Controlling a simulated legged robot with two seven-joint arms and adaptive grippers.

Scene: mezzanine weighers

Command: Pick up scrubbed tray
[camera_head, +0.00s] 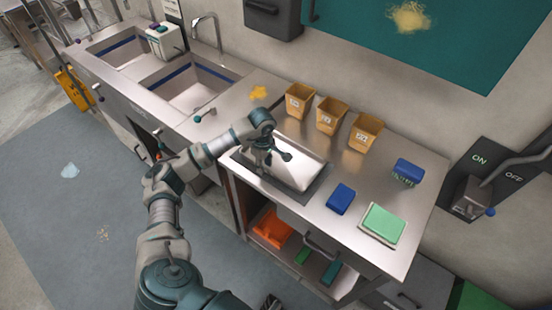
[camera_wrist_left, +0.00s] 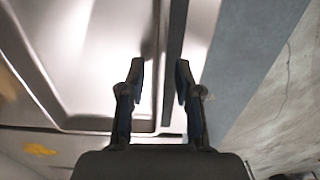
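The tray (camera_head: 308,168) is a pale, shallow metal tray on a dark mat (camera_head: 284,184) on the steel counter. My left gripper (camera_head: 276,156) is over the tray's left part and hides some of it. In the left wrist view the tray (camera_wrist_left: 90,55) fills the upper left, with its rim close to the fingers. There the left gripper (camera_wrist_left: 159,78) is open, its two fingers apart with a gap between them. I cannot tell whether either finger touches the rim. My right gripper is not in view.
Several tan bins (camera_head: 331,116) stand behind the tray. A blue block (camera_head: 340,198), a green pad (camera_head: 383,224) and a blue item (camera_head: 407,172) lie to its right. A sink (camera_head: 187,90) is at left. Orange items (camera_head: 270,229) sit on the shelf below.

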